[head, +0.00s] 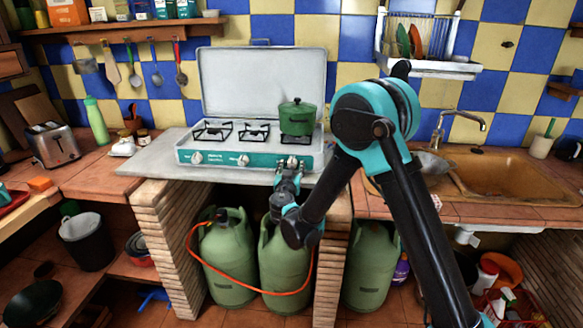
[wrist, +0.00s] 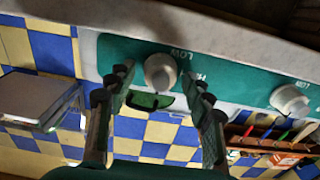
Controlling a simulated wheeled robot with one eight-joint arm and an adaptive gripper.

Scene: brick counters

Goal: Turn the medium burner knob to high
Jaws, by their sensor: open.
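The white camping stove (head: 262,80) has an open lid and a teal front panel with three pale round knobs: left (head: 196,158), middle (head: 243,160) and right (head: 291,163). My gripper (head: 288,172) is in front of the right knob. In the upside-down wrist view, this knob (wrist: 160,72) lies between the two open fingers (wrist: 160,88), with gaps on both sides. The word LOW shows beside it; another label is partly hidden by a finger. A neighbouring knob (wrist: 290,100) is at the right. I cannot tell which knob is for the medium burner.
A green pot (head: 297,118) stands on the right burner. Green gas cylinders (head: 228,260) with an orange hose stand under the counter. A toaster (head: 52,145) and green bottle (head: 96,122) are to the left, a sink (head: 520,178) to the right.

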